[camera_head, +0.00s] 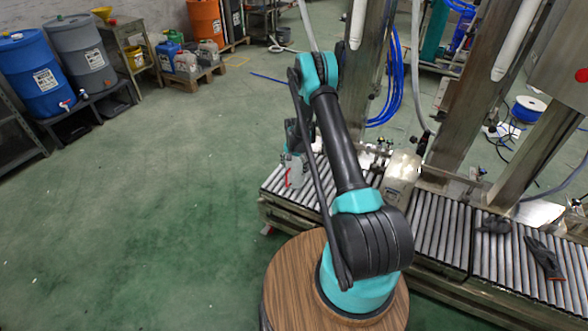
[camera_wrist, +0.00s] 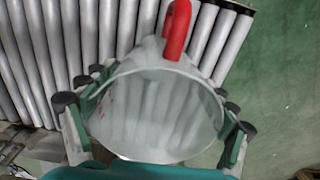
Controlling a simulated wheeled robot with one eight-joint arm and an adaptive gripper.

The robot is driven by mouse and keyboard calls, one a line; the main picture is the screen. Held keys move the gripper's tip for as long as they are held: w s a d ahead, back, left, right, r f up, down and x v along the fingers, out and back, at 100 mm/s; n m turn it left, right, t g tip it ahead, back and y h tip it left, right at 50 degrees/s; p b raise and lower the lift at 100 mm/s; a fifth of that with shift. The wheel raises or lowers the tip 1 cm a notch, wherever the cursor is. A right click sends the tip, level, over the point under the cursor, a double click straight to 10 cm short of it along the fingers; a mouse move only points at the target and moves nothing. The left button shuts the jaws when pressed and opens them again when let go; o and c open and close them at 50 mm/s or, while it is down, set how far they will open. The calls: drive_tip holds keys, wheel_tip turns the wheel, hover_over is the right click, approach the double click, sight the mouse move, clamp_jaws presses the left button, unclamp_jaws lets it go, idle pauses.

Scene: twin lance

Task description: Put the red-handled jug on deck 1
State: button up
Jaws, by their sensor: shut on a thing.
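The red-handled jug is a clear, open-topped vessel (camera_head: 295,172); its red handle (camera_head: 287,179) faces left in the head view. In the wrist view I look down into the jug (camera_wrist: 150,120), with its red handle (camera_wrist: 178,30) at the top. My gripper (camera_head: 296,152) is shut on the jug, with fingers on both sides of its rim (camera_wrist: 155,104). The jug is over the left end of the left roller deck (camera_head: 310,208). Whether its base touches the rollers is hidden. No deck number is readable.
Another roller deck (camera_head: 435,230) continues right, with dark gloves (camera_head: 543,258) farther along. A metal block (camera_head: 402,172) and steel posts (camera_head: 465,85) stand right of the jug. Green floor (camera_head: 150,220) lies open to the left.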

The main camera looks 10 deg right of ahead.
drive_tip(key=shift+f, duration=0.1)
drive_tip(key=o, duration=1.1)
drive_tip(key=shift+c, duration=0.2)
drive_tip(key=s+d+r+n+t, duration=0.1)
drive_tip(key=s+r, duration=0.3)
drive_tip(key=r, duration=0.8)
drive_tip(key=s+d+r+n, duration=0.1)
drive_tip(key=s+r, duration=0.3)
drive_tip(key=r, duration=0.9)
drive_tip(key=s+d+r+n+t, duration=0.15)
drive_tip(key=s+r, duration=0.35)
drive_tip(key=s, duration=0.5)
drive_tip(key=s+d+r+n+t, duration=0.1)
drive_tip(key=s+r+n, duration=0.1)
drive_tip(key=s+r, duration=0.6)
drive_tip(key=s+f+n, duration=0.1)
drive_tip(key=s+f, duration=0.3)
drive_tip(key=s, duration=1.1)
drive_tip(key=shift+d+n+t, duration=0.2)
drive_tip(key=shift+n+t, duration=0.15)
